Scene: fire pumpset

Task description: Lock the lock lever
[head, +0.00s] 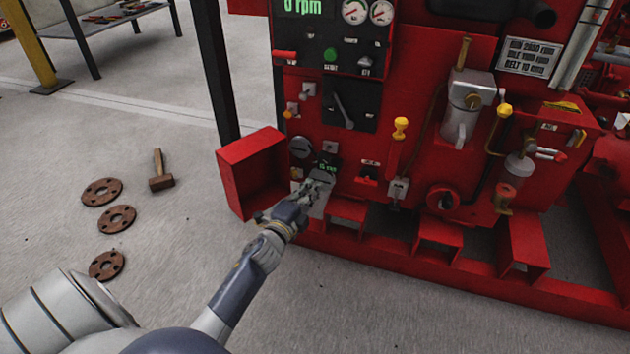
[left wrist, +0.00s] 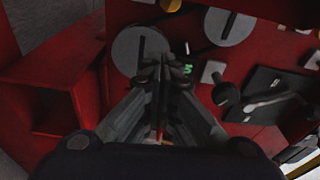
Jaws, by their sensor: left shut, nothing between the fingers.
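My left gripper (head: 316,188) reaches in from below to the lower left part of the red pump panel. Its fingers are shut and empty, and in the left wrist view the fingertips (left wrist: 162,65) overlap the edge of a grey slotted round knob (left wrist: 138,52). I cannot tell whether they touch it. A grey lever (head: 344,111) sits tilted on a dark plate (head: 366,120) above the gripper. In the left wrist view a grey lever (left wrist: 268,100) lies on a dark plate to the right. No label tells me which part is the lock lever. My right gripper is out of view.
An open red box (head: 230,165) stands out left of the gripper. A small green display (head: 327,168) is beside the fingers. Red frame feet (head: 437,240) run below the panel. A mallet (head: 158,170) and rusty flanges (head: 117,219) lie on the otherwise clear floor at left.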

